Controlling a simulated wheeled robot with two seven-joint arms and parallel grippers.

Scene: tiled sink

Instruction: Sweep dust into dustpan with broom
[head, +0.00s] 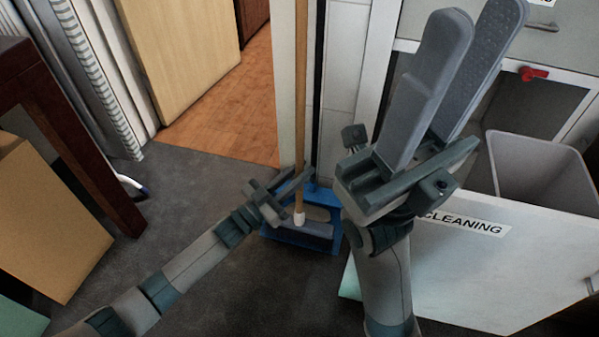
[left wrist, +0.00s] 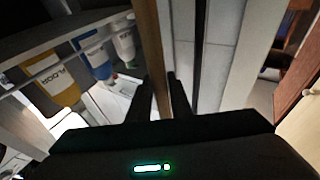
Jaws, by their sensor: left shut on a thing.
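The broom's wooden handle (head: 301,90) stands nearly upright in the head view. It ends in a white collar (head: 299,219) low on the floor. My left gripper (head: 294,188) is shut on the handle near its lower part. The left wrist view shows the handle (left wrist: 149,45) between the two dark fingers. The blue dustpan (head: 323,196) is on the floor around the broom's lower end; I cannot tell whether they touch. A grey slab, perhaps the broom head, lies below the collar. My right gripper (head: 488,25) is raised at the right, open and empty. I see no dust.
A cardboard box (head: 45,220) and a dark wooden table leg (head: 85,150) are at the left.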

